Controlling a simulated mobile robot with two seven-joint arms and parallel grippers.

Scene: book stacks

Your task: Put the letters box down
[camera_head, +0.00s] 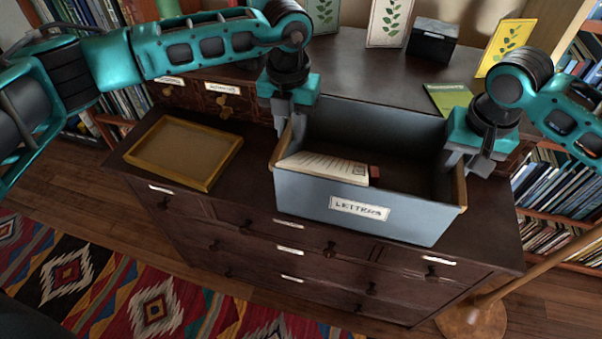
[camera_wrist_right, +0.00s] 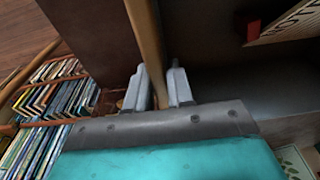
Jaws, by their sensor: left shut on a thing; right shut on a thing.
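The letters box (camera_head: 300,204) is a blue-grey open box with a "LETTERS" label on its front and brown side rims. It is over the dark wooden cabinet top, near the front edge; I cannot tell whether its base touches the wood. Envelopes (camera_head: 322,168) lie inside at the left, with a small red item beside them. My left gripper (camera_head: 287,128) is shut on the box's left rim. My right gripper (camera_head: 465,165) is shut on the right rim; in the right wrist view its fingers (camera_wrist_right: 158,88) sit on both sides of the brown rim (camera_wrist_right: 143,30).
A wooden tray (camera_head: 150,170) lies on the cabinet top (camera_head: 240,190) to the left. A lamp base (camera_head: 470,318) is at the lower right. Bookshelves flank the cabinet.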

